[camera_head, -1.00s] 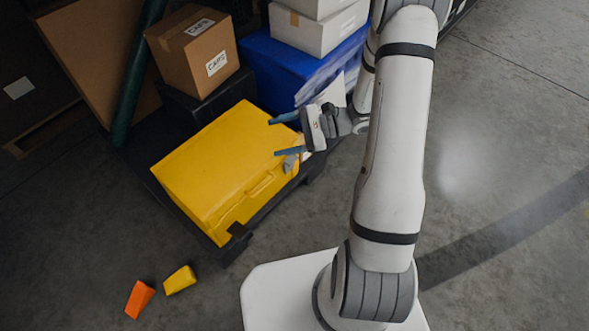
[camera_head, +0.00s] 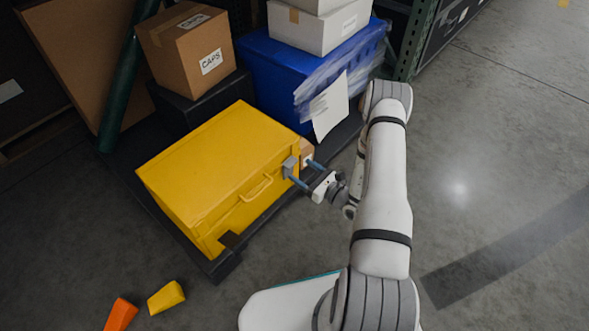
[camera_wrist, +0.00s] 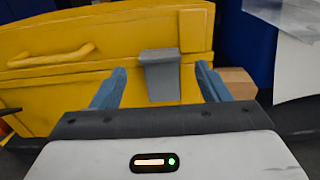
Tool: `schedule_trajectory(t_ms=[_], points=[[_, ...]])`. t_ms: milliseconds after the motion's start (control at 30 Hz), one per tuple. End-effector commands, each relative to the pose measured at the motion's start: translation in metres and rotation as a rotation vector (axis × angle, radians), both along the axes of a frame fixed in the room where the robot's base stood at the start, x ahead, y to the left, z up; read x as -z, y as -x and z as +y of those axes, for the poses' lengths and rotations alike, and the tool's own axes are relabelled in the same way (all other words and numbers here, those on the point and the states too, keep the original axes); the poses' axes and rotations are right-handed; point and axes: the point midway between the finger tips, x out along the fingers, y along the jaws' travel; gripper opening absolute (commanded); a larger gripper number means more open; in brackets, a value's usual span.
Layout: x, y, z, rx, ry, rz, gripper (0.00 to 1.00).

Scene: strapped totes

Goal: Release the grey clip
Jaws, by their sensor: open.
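The grey clip (camera_head: 290,166) is on the front of the yellow tote (camera_head: 210,165), near its right end. In the wrist view the grey clip (camera_wrist: 161,74) lies over the lid's edge and reaches down the front wall. My gripper (camera_head: 300,170) is in front of that wall. Its blue fingers are open and empty, one on each side of the clip in the wrist view, with gaps showing. Whether either finger touches the tote is unclear. The tote's lid is down, and its yellow handle (camera_head: 257,187) is left of the clip.
A dark clip (camera_head: 230,240) is at the tote's near left corner. A small cardboard box (camera_head: 307,150) is beside the tote's right end. A blue tote (camera_head: 275,75) with loose wrap and a hanging paper sheet (camera_head: 330,106) stands behind. Orange (camera_head: 121,314) and yellow (camera_head: 166,297) blocks lie on open floor.

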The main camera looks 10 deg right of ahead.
Motion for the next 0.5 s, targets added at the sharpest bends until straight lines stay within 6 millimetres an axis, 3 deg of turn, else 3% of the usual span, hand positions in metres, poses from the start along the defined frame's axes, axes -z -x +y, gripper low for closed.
schedule_trajectory(t_ms=[233, 500], points=[[0.001, -0.027, 0.02, -0.002, 0.002, -0.001, 0.69], [0.0, -0.032, 0.024, -0.001, -0.001, 0.001, 0.69]])
